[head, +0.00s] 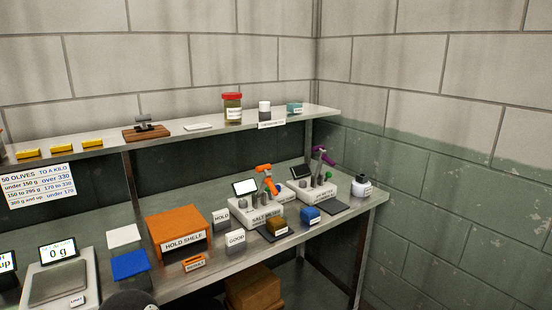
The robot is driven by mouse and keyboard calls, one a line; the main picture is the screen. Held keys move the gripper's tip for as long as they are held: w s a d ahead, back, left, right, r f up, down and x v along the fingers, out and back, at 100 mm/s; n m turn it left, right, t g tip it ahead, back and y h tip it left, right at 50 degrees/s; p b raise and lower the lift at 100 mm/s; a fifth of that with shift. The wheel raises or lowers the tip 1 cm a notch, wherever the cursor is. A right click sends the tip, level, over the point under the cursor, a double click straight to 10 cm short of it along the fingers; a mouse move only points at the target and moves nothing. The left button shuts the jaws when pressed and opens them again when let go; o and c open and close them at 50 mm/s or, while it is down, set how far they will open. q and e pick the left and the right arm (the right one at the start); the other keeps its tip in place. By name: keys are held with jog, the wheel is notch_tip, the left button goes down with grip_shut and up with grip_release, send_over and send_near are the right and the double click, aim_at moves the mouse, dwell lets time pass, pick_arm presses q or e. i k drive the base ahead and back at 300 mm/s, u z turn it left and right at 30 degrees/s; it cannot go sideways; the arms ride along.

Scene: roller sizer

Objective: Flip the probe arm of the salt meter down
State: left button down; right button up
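The salt meter (262,212) is a white box on the metal bench at the right of the head view. Its front label is small but seems to read SALT METER. A dark-framed screen (245,187) stands on its left part. Its orange probe arm (268,180) stands raised above the box, with its top end pointing left. A second white meter (318,190) stands behind it to the right, with a purple arm (324,156) also raised. Neither of my grippers shows in the head view.
An orange hold shelf (178,226) stands left of the salt meter. A white bottle (362,186) is at the right end. An upper shelf (190,131) runs behind.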

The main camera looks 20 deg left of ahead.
aim_at(267, 181)
jog(key=z, duration=0.1)
jog(key=i, duration=1)
jog(key=u, duration=0.1)
